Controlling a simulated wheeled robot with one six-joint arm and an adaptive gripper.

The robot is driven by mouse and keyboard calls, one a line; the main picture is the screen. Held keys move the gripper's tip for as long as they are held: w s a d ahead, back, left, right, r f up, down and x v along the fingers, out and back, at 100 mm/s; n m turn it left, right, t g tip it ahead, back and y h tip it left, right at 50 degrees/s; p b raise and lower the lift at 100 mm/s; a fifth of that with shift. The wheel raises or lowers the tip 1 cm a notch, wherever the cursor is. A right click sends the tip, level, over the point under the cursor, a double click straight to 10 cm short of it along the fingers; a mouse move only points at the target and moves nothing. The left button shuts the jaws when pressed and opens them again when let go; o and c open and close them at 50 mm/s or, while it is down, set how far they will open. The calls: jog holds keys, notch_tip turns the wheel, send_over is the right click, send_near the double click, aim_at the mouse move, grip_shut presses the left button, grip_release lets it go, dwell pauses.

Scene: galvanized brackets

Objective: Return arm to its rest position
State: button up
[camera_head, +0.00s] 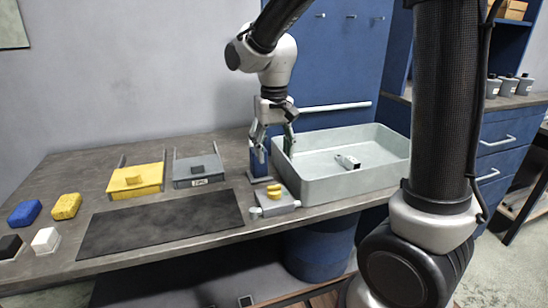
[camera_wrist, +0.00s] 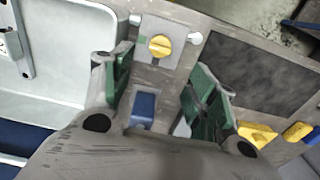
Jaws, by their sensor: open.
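My gripper (camera_head: 273,146) is open and empty, pointing down over the bench beside the left wall of the grey basin. In the wrist view, its green-padded fingers (camera_wrist: 160,86) are spread wide apart. A small blue block-like stand (camera_head: 258,166) is just below the left finger in the head view; in the wrist view the blue piece (camera_wrist: 143,106) shows between the fingers, and I cannot tell whether they touch it. A small pale metal part with dark marks (camera_head: 347,162) lies in the basin (camera_head: 325,187).
A grey fixture with a yellow knob (camera_head: 275,200) stands in front of my gripper. A yellow bin (camera_head: 136,183), a grey bin (camera_head: 198,174) and a dark mat (camera_head: 160,225) lie left. Blue and yellow sponges (camera_head: 66,206) are far left. A blue panel (camera_head: 335,70) stands behind.

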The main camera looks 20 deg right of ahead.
dwell(0.4)
jog(key=s+d+r+t, duration=0.2)
jog(key=s+d+r, duration=0.2)
jog(key=s+d, duration=0.3)
jog(key=s+d+r+t, duration=0.2)
jog(key=s+d+r, duration=0.2)
jog(key=s+d, duration=0.3)
jog(key=s, duration=0.5)
jog(key=shift+s+d+r, duration=0.15)
jog(key=shift+s+d, duration=0.05)
jog(key=shift+d, duration=0.2)
